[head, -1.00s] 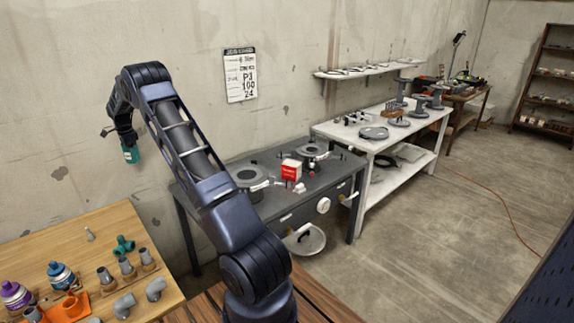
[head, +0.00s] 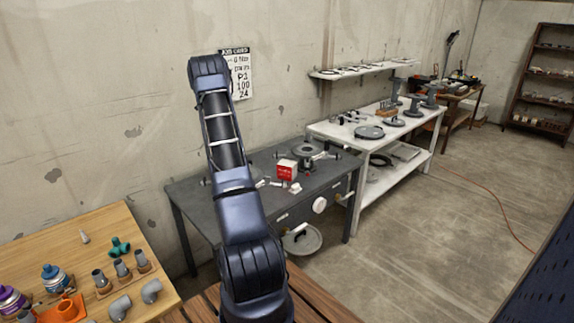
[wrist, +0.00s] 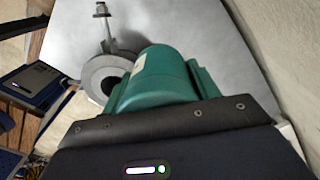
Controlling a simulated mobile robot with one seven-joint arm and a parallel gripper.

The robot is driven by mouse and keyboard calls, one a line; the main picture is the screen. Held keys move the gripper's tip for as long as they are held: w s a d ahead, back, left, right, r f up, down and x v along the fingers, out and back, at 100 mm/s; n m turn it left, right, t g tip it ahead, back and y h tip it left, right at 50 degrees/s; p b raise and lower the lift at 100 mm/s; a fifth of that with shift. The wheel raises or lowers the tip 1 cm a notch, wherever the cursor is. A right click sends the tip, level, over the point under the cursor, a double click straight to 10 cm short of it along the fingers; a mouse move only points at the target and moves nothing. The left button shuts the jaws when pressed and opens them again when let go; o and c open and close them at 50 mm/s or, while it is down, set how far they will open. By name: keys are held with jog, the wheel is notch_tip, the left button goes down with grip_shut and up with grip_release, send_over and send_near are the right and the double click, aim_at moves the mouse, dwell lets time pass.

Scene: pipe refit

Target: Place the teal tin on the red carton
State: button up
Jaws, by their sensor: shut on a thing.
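The teal tin (wrist: 165,72) is in my gripper (wrist: 160,92) in the wrist view, held above the dark grey workbench. My gripper is shut on it. In the head view my own arm hides both the tin and the gripper. The red carton (head: 287,169), a small box with a white marking, stands on the dark grey bench (head: 243,177), right of my arm. I cannot make out the red carton in the wrist view.
A round grey flanged fitting (head: 306,150) sits behind the carton. Small white parts (head: 295,188) lie in front of it. A white table (head: 345,132) stands to the right. A wooden table (head: 95,225) with pipe fittings and bottles is at the left.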

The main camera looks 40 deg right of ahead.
jog(key=s+d+r+m, duration=0.1)
jog(key=s+d+m, duration=0.1)
jog(key=s+d, duration=0.45)
jog(key=s+d+m, duration=0.1)
jog(key=s+d, duration=0.2)
jog(key=d, duration=0.7)
jog(key=m, duration=0.3)
send_over(287, 163)
notch_tip(287, 163, down, 19)
jog(key=shift+w+d+r, duration=0.1)
jog(key=shift+w, duration=0.05)
jog(key=o, duration=1.1)
